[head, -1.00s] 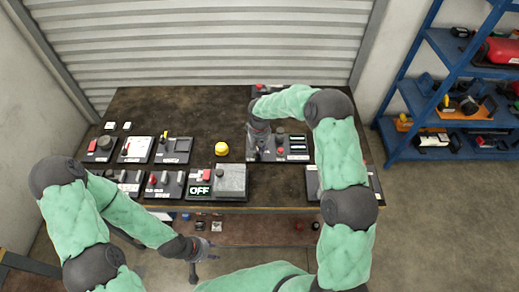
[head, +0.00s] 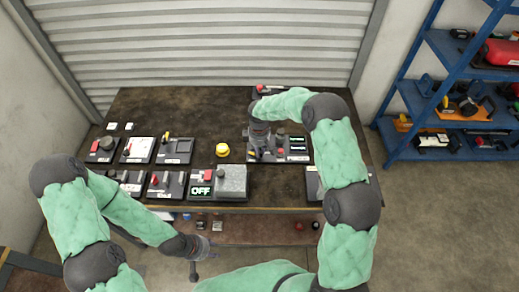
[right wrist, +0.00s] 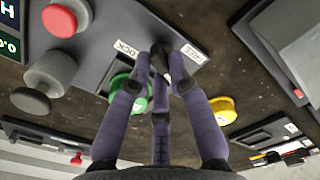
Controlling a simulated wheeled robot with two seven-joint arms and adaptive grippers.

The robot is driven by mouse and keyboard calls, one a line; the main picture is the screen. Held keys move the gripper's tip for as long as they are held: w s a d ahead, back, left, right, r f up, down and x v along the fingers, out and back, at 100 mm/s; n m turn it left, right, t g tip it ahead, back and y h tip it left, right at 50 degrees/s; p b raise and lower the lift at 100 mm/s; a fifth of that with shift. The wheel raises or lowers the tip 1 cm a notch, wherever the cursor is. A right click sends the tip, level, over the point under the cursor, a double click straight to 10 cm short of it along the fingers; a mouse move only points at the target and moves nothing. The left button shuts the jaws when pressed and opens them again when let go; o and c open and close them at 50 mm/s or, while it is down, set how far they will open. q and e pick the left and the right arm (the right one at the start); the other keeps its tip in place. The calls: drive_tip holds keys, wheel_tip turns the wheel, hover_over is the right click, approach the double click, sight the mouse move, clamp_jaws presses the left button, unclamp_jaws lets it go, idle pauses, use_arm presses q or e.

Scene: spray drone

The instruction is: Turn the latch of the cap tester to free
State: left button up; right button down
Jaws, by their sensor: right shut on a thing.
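The cap tester (head: 297,158) is a dark panel right of centre on the table. In the right wrist view its grey panel (right wrist: 110,28) carries a LOCK label (right wrist: 126,49), a FREE label (right wrist: 193,54), a red button and grey knobs. My right gripper (right wrist: 160,62) is over the panel's edge, its purple fingers shut around the small dark latch (right wrist: 158,52) between the two labels. The fingertips cover most of the latch, so its exact angle is hard to tell. My left gripper (head: 194,272) hangs in front of the table, away from the panels; its jaws are too small to judge.
A yellow dome button (head: 222,150) stands left of the tester. Several other switch panels fill the table's left side, and a box with an OFF display (head: 200,191) sits at the front. A blue shelf (head: 425,100) stands at the right. The table's back is mostly clear.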

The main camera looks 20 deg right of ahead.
drive_tip(key=shift+n+p, duration=0.3)
drive_tip(key=shift+n, duration=1.8)
drive_tip(key=c, duration=1.1)
unclamp_jaws()
drive_tip(key=shift+c, duration=0.2)
wheel_tip(320, 180, up, 12)
